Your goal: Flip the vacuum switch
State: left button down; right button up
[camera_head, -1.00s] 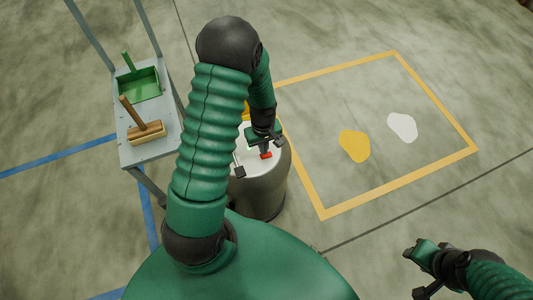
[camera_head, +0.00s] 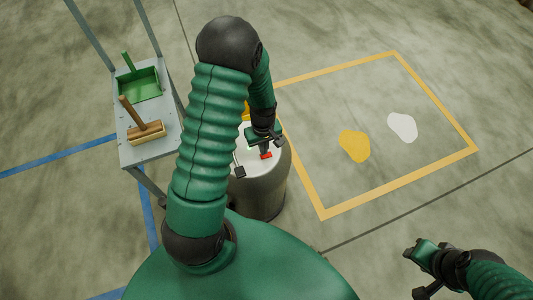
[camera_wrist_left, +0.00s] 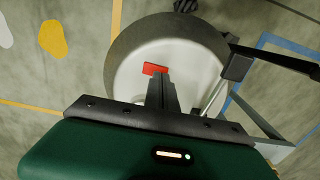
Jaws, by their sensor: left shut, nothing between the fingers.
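The vacuum (camera_head: 262,192) is a dark grey drum with a white top, standing on the floor in front of me. A red switch (camera_head: 266,156) sits on its white top. The switch also shows in the left wrist view (camera_wrist_left: 152,68). My left gripper (camera_head: 265,152) is shut and empty, pointing down at the vacuum top. Its fingertips are right at the switch and hide part of it; I cannot tell whether they touch. My right gripper (camera_head: 415,272) is open and empty at the lower right, over the floor, far from the vacuum.
A grey cart (camera_head: 135,153) to the left of the vacuum holds a green dustpan (camera_head: 138,84) and a wooden-handled brush (camera_head: 146,132). A yellow-taped square (camera_head: 398,180) on the floor at right holds a yellow patch (camera_head: 355,146) and a white patch (camera_head: 402,127).

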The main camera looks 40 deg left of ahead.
pick_arm(q)
jog(key=shift+f+b, duration=0.75)
jog(key=shift+f, duration=0.45)
dwell(0.5)
jog(key=shift+r, duration=0.1)
notch_tip(320, 180, up, 7)
jog(key=p, duration=0.7)
